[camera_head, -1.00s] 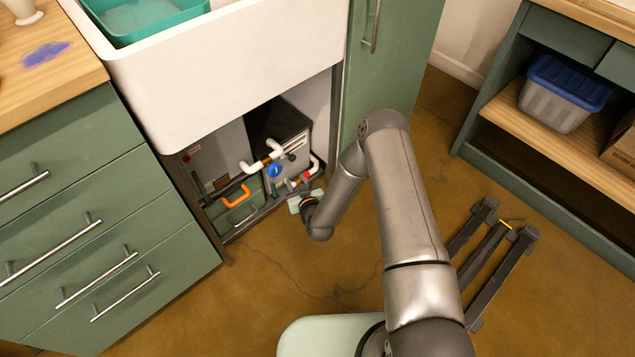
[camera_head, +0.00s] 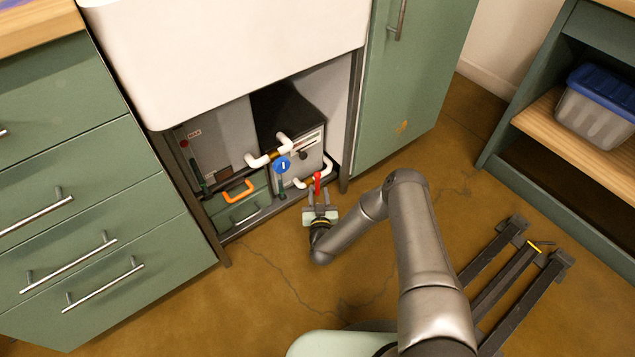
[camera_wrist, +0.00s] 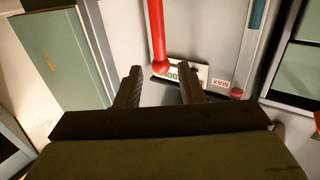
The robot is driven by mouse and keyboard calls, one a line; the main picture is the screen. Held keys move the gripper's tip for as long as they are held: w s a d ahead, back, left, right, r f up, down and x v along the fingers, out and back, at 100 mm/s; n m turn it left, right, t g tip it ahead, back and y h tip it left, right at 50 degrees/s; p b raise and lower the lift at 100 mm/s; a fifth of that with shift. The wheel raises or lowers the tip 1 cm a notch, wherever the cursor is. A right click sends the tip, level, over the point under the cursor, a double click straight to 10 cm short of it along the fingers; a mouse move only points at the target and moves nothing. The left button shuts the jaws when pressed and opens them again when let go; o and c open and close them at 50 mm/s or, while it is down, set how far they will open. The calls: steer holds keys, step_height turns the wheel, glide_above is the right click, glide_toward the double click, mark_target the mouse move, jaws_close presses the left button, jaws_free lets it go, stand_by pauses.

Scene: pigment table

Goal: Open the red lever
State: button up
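The red lever (camera_head: 318,182) sits on the white pipe at the lower right of the open space under the sink. It also shows in the wrist view (camera_wrist: 157,35), running from the top edge to a rounded end just ahead of my fingertips. My gripper (camera_head: 321,198) is right in front of the lever, low in the opening. In the wrist view, my gripper's two fingers (camera_wrist: 160,84) are apart with a clear gap, and the lever's end lines up with that gap. No contact with the lever can be made out.
A blue valve handle (camera_head: 282,165), more white pipe (camera_head: 262,160) and an orange handle (camera_head: 238,191) are left of the lever. A green cabinet door (camera_head: 410,90) stands to the right of the opening. The floor in front (camera_head: 270,265) is mostly clear.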

mark_target(318, 180)
steer(key=w, duration=0.2)
steer(key=w+b, duration=0.1)
steer(key=w, duration=0.2)
steer(key=w+b, duration=0.1)
steer(key=w, duration=0.1)
steer(key=shift+w+a, duration=0.2)
steer(key=shift+a, duration=0.2)
jaws_close()
